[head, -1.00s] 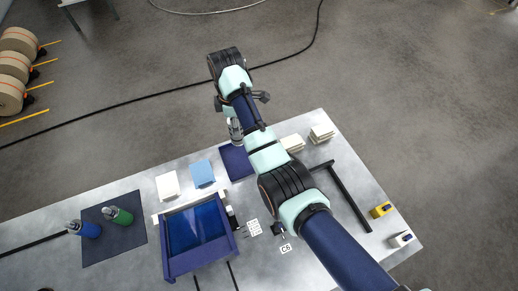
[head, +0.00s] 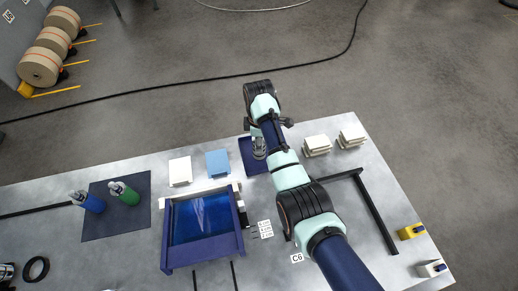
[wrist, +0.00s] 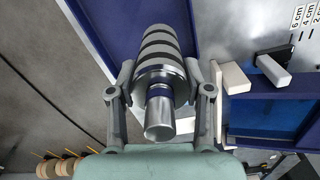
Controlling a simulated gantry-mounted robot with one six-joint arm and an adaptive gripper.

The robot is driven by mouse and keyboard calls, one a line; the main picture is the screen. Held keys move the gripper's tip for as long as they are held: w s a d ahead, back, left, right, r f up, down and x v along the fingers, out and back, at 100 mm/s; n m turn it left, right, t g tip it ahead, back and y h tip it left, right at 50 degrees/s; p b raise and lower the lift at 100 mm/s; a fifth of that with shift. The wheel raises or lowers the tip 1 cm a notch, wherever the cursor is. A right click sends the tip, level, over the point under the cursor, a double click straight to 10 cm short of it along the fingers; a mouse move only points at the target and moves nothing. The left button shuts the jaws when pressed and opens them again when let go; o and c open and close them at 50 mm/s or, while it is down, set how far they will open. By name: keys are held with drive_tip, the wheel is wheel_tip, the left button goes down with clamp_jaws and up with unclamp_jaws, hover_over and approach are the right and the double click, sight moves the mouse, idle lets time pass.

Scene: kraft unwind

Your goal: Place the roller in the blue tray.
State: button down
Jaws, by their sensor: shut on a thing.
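The roller (wrist: 158,50), a cylinder with grey and black bands and a bare metal tube end, is between my gripper's fingers (wrist: 160,88). My gripper (head: 259,140) is shut on it. In the head view the roller (head: 259,151) shows as a small grey shape below my wrist, over the dark blue tray (head: 247,160). The wrist view shows the tray (wrist: 95,22) behind the roller. My arm hides part of the tray, and I cannot tell whether the roller touches its floor.
A blue-framed box with a glossy blue inside (head: 240,216) stands to the left. White (head: 180,171) and light blue (head: 217,163) blocks sit beside the tray. Pale stacks (head: 317,146) and a black bar (head: 378,215) are to the right. Green (head: 124,194) and blue bottles stand far left.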

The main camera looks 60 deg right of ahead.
wheel_tip(320, 180, down, 4)
drive_tip(key=shift+s+f+b, duration=0.1)
drive_tip(key=shift+f+b, duration=0.05)
drive_tip(key=shift+b, duration=0.55)
drive_tip(key=shift+c, duration=2.4)
unclamp_jaws()
drive_tip(key=shift+f, duration=0.1)
wheel_tip(320, 180, up, 12)
drive_tip(key=p, duration=0.6)
drive_tip(key=shift+r, duration=0.2)
